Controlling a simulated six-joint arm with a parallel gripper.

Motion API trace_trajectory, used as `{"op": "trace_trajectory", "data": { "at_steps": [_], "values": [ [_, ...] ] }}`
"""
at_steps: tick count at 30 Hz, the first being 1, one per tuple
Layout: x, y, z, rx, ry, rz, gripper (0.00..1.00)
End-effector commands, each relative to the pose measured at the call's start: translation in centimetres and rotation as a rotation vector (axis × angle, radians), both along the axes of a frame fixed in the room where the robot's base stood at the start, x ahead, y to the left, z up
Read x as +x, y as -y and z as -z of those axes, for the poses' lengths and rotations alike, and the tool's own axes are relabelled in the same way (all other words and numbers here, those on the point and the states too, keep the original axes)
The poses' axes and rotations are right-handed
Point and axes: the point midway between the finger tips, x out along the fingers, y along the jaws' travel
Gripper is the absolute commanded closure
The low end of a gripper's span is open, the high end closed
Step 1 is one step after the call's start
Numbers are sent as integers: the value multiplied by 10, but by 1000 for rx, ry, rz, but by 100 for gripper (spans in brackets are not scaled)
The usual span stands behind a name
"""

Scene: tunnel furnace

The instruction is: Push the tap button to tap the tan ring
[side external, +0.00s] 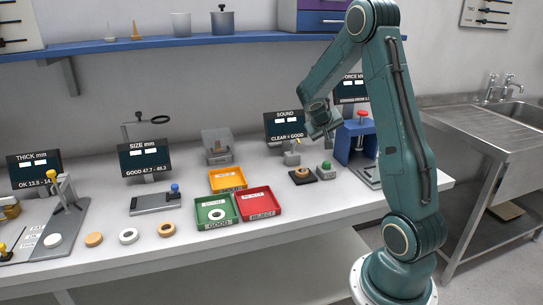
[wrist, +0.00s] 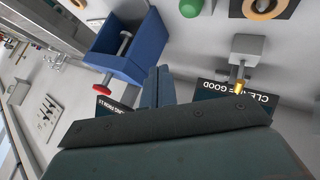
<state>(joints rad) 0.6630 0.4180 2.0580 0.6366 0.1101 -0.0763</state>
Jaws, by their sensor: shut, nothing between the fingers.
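The tan ring (side external: 302,173) lies on a dark pad in front of the sound display; part of it shows at the top of the wrist view (wrist: 275,7). The green tap button (side external: 326,165) sits on a small grey box just right of the ring. It also shows at the top edge of the wrist view (wrist: 190,8). A grey tapper block with a brass-coloured tip (wrist: 239,87) stands behind the ring. My gripper (wrist: 158,72) is shut and empty. In the side view it hangs above the bench, above and behind the button, not touching it.
A blue press (side external: 347,142) with a red knob stands right of the button. The sound display (side external: 285,126) is behind the tapper. Orange (side external: 227,179), green (side external: 208,219) and red (side external: 268,199) trays lie to the left. Bench in front of the button is clear.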

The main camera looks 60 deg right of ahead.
Motion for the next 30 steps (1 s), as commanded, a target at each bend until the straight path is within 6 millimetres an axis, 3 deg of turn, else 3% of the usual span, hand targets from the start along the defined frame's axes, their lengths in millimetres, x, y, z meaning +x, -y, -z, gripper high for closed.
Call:
{"op": "trace_trajectory", "data": {
  "at_steps": [16,30],
  "values": [
    [-1,0,55,2,-3,0,100],
    [0,0,67,0,1,1,100]
  ]
}}
